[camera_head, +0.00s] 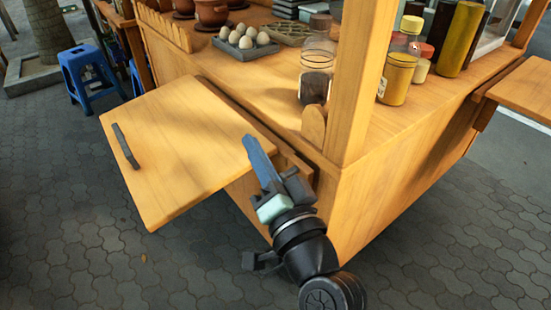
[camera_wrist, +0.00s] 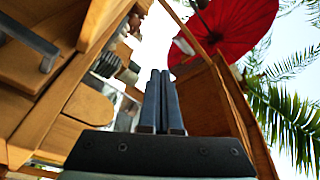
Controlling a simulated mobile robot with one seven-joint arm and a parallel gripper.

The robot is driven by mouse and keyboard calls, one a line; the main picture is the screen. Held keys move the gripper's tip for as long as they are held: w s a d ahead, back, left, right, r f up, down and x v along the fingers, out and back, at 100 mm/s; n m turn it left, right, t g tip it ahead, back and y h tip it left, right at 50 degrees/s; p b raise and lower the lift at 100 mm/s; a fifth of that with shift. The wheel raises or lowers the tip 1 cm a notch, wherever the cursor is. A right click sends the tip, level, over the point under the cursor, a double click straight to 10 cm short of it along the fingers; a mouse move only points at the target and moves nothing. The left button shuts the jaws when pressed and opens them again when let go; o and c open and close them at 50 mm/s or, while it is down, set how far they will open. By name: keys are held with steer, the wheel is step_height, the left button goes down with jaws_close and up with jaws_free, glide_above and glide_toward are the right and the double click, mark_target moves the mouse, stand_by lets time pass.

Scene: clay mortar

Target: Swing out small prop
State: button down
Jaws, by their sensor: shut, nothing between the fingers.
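A wooden side leaf (camera_head: 180,150) with a dark handle (camera_head: 125,146) sticks out level from the cart's side. My gripper (camera_head: 249,143) is at the leaf's corner nearest the post, fingers pointing up past its edge. Its fingers are shut and empty, pressed together in the wrist view (camera_wrist: 162,78). I cannot tell whether they touch the leaf. A small round-topped wooden piece (camera_head: 314,124) stands at the counter edge beside the post; a similar one shows in the wrist view (camera_wrist: 88,103). No piece is clearly identifiable as the small prop; the leaf's underside is hidden in the head view.
The wooden cart (camera_head: 385,185) carries a glass jar (camera_head: 317,70), an egg tray (camera_head: 245,50) and several bottles. A corner post (camera_head: 350,90) rises close to my gripper. A blue stool (camera_head: 88,72) stands at back left. The paving (camera_head: 70,230) in front is clear.

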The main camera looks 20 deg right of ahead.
steer(key=s+d+f+m+g+h+p, duration=0.1)
steer(key=s+d+f+m, duration=0.35)
steer(key=f, duration=0.25)
steer(key=s+d+f+m+g+h+p, duration=0.1)
steer(key=s+d+f+m+p, duration=0.15)
steer(key=s+f+m, duration=0.35)
steer(key=w+f+n, duration=0.1)
steer(key=w, duration=1.1)
steer(key=shift+w+d+b, duration=0.15)
steer(key=shift+d+b, duration=0.1)
steer(key=shift+b, duration=0.2)
steer(key=shift+f, duration=0.1)
